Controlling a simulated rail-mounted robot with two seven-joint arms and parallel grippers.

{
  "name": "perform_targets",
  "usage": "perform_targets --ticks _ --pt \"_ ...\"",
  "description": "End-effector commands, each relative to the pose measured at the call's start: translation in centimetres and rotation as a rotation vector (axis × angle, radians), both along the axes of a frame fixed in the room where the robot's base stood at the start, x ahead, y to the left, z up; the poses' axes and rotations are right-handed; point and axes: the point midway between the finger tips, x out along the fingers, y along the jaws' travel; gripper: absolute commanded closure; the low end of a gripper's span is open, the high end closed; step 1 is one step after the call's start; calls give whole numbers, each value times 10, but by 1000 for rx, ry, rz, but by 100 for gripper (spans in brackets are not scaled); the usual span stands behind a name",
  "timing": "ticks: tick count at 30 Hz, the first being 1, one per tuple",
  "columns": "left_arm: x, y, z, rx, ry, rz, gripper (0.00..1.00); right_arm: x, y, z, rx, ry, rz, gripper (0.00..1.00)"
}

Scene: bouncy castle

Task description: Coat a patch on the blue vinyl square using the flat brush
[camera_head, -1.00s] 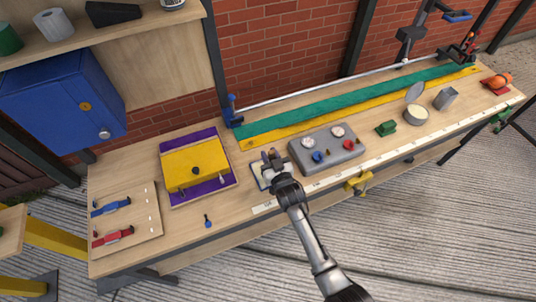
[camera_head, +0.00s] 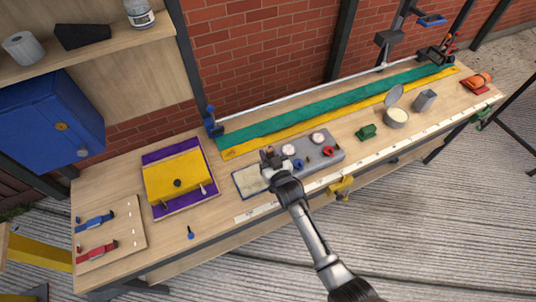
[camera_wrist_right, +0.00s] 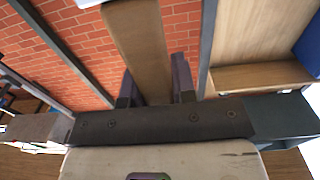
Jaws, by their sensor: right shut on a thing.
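The blue vinyl square (camera_head: 241,192) lies on the bench left of the gauge panel, showing as a dark blue border around a pale cream patch (camera_head: 249,178). My right gripper (camera_head: 270,158) is over the square's right side, by the panel's left end, and hides part of both. In the right wrist view, my right gripper (camera_wrist_right: 157,92) is shut on a flat brown piece (camera_wrist_right: 141,45), seemingly the flat brush's handle. The bristles are hidden, so I cannot tell whether they touch the patch. My left gripper is not in view.
The grey gauge panel (camera_head: 327,157) is close right of my gripper. Further right are a green block (camera_head: 367,132), an open tin (camera_head: 397,115) with cream contents and a grey cup (camera_head: 425,101). A yellow pad on a purple sheet (camera_head: 167,152) lies left.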

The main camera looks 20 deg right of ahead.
Motion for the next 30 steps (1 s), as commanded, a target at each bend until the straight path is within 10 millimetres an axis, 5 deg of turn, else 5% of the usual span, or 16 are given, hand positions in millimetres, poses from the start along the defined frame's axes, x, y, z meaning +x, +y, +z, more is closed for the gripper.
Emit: perform_targets --ticks 15,30 --pt "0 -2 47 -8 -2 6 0 1 4 48 1 1 6 99" --pt "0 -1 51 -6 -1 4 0 1 5 54 1 1 8 99"
